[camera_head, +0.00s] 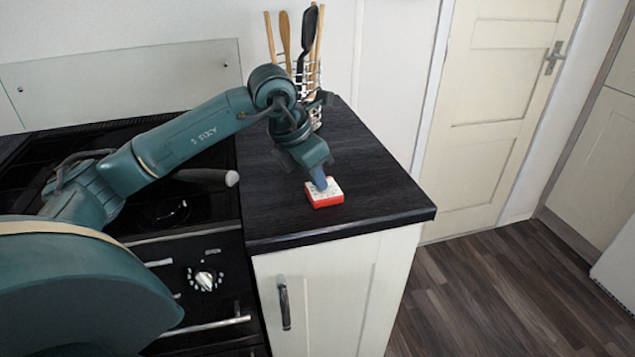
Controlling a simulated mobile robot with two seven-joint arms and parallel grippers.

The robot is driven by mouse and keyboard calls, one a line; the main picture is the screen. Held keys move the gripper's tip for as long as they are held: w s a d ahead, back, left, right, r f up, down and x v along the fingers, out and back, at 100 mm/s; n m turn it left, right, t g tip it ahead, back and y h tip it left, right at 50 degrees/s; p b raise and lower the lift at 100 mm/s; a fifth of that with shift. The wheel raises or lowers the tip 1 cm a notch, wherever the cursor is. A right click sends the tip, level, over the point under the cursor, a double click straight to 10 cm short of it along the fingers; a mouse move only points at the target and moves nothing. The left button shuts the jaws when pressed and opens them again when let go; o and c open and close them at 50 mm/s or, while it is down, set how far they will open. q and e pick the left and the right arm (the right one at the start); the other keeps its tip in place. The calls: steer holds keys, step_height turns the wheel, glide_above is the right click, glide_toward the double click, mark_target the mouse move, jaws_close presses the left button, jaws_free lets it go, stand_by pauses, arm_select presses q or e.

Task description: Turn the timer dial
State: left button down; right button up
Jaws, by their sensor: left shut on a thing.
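The timer (325,196) is a small red box with a white top face, lying on the dark countertop near its front edge. My left gripper (319,182) reaches down onto it from above, with its fingertips at the top face. It is shut on the timer's dial, which the fingers mostly hide. The markings on the white face are too small to read. My right gripper is not in view.
A utensil holder (314,76) with wooden spoons and a black utensil stands at the back of the dark countertop (385,190). A black stove with a pan handle (205,176) is on the left. Open floor lies at the right, before a cream door (490,110).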

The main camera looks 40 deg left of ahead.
arm_select(q)
steer(key=m, duration=0.1)
steer(key=m+h, duration=0.1)
steer(key=m, duration=0.1)
steer(key=m+g, duration=0.1)
steer(key=shift+w+a+f+m, duration=0.1)
steer(key=shift+w+a+m, duration=0.05)
steer(key=shift+a+m, duration=0.15)
steer(key=m, duration=0.1)
steer(key=m+g, duration=0.1)
steer(key=m+h+p, duration=0.1)
steer(key=m, duration=0.1)
steer(key=shift+w+a+f, duration=0.1)
steer(key=shift+w+a, duration=0.05)
steer(key=shift+w, duration=0.1)
steer(key=shift+m+g, duration=0.3)
steer(key=c, duration=1.6)
jaws_free()
steer(key=shift+o, duration=0.4)
steer(key=shift+w, duration=0.15)
steer(key=shift+r, duration=0.2)
steer(key=v, duration=1.3)
steer(key=shift+a, duration=0.25)
steer(key=shift+f, duration=0.25)
